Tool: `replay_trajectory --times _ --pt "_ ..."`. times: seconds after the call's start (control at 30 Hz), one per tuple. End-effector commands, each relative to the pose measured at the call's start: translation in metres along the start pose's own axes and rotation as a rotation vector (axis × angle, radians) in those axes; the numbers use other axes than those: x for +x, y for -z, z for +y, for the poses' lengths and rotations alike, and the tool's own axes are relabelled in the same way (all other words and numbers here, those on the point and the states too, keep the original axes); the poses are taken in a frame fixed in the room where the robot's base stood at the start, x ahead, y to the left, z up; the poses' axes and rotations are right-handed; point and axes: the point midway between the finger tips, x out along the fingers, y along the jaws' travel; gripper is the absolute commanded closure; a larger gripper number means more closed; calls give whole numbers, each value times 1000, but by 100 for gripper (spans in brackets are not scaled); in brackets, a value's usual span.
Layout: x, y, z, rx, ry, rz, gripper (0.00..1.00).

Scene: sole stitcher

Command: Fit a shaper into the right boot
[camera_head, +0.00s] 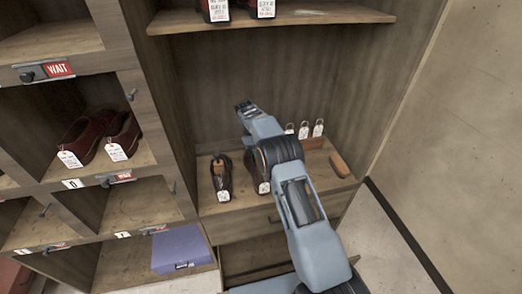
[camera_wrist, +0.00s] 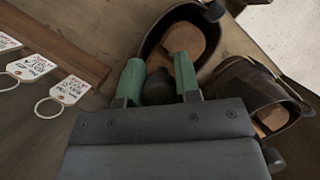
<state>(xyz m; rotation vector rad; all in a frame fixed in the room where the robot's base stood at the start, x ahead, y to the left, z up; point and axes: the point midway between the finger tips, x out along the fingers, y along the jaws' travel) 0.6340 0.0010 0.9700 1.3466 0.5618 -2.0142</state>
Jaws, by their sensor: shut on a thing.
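The left boot (camera_head: 221,183), dark with a white tag, stands on the lower shelf; a tan wooden piece shows in its opening. The right boot (camera_head: 250,164) stands just right of it, partly hidden by my arm. In the wrist view the right boot (camera_wrist: 150,42) also has a tan wooden piece (camera_wrist: 187,40) inside its opening, and the left boot (camera_wrist: 243,83) lies beyond. My gripper (camera_wrist: 158,78) has green fingers closed on a dark rounded knob (camera_wrist: 158,90), apparently a shaper's handle, beside the right boot's opening. Whether the knob joins that tan piece cannot be told.
Several tags on rings (camera_wrist: 35,68) stand by a wooden strip (camera_head: 312,143) behind the boots. An oblong orange-brown block (camera_head: 339,163) lies at the shelf's right. Cubbies at left hold dark red shoes (camera_head: 100,135) and a purple box (camera_head: 181,248). An upper shelf (camera_head: 300,14) overhangs.

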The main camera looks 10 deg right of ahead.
Motion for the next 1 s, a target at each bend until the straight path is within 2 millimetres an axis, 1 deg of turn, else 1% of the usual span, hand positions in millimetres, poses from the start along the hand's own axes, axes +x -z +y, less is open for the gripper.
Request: replay_trajectory --times 0.27,0.3,0.6,0.87,1.0 --pt "1 0 0 -1 1 -2 100" --pt "1 0 0 -1 1 -2 69" --pt "0 0 0 0 1 -1 40" --pt "-1 0 0 0 1 0 40" --pt "-16 -4 0 2 1 0 40"
